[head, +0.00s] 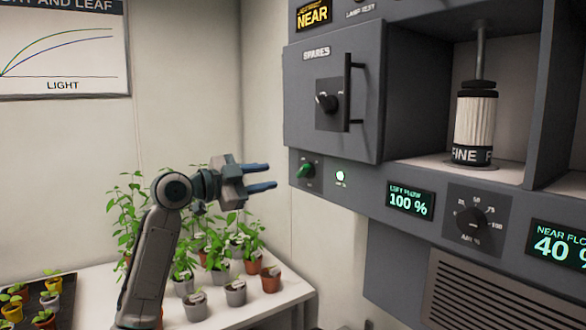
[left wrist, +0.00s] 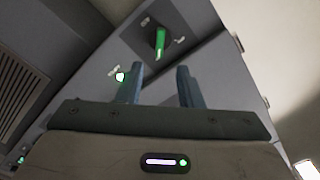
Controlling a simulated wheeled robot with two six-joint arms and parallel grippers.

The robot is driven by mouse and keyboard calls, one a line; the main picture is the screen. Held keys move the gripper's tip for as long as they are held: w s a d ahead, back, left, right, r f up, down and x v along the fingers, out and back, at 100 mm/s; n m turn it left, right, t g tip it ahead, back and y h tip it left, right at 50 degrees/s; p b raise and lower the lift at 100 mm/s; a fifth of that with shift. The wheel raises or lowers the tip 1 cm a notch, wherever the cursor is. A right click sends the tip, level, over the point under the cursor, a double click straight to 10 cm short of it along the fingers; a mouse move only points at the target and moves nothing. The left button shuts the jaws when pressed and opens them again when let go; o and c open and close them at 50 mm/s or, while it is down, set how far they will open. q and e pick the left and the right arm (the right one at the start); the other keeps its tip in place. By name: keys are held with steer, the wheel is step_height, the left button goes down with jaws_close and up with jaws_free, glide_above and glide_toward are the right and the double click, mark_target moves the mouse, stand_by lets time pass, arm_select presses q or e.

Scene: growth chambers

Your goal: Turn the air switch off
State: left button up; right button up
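A green rotary switch (head: 306,170) sits on the grey panel below the spares door; its labels are too small to read surely. A lit green lamp (head: 340,176) is just to its right. My left gripper (head: 271,176) is open and empty, left of the switch and apart from it, its fingers pointing toward the panel. In the left wrist view the switch (left wrist: 159,40) shows beyond and between the open fingertips (left wrist: 160,68), with the lit lamp (left wrist: 120,76) near the left finger. My right gripper is not in view.
The spares door (head: 340,95) has a black knob and bar handle above the switch. A flow dial (head: 472,222) and a display (head: 410,202) reading 100 % are further right. Several potted plants (head: 235,290) stand on a white bench below my left arm.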

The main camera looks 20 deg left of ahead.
mark_target(300, 171)
arm_select(q)
steer(key=p+x, duration=0.2)
steer(key=x, duration=0.1)
steer(key=p+x, duration=0.1)
steer(key=x, duration=0.3)
steer(key=shift+w+d+r+p, duration=0.15)
steer(key=shift+d+r+p, duration=0.1)
steer(key=shift+p, duration=0.1)
steer(key=shift+w+d+f, duration=0.25)
steer(key=shift+w+d, duration=0.05)
steer(key=shift+w, duration=0.2)
steer(key=c, duration=0.6)
jaws_close()
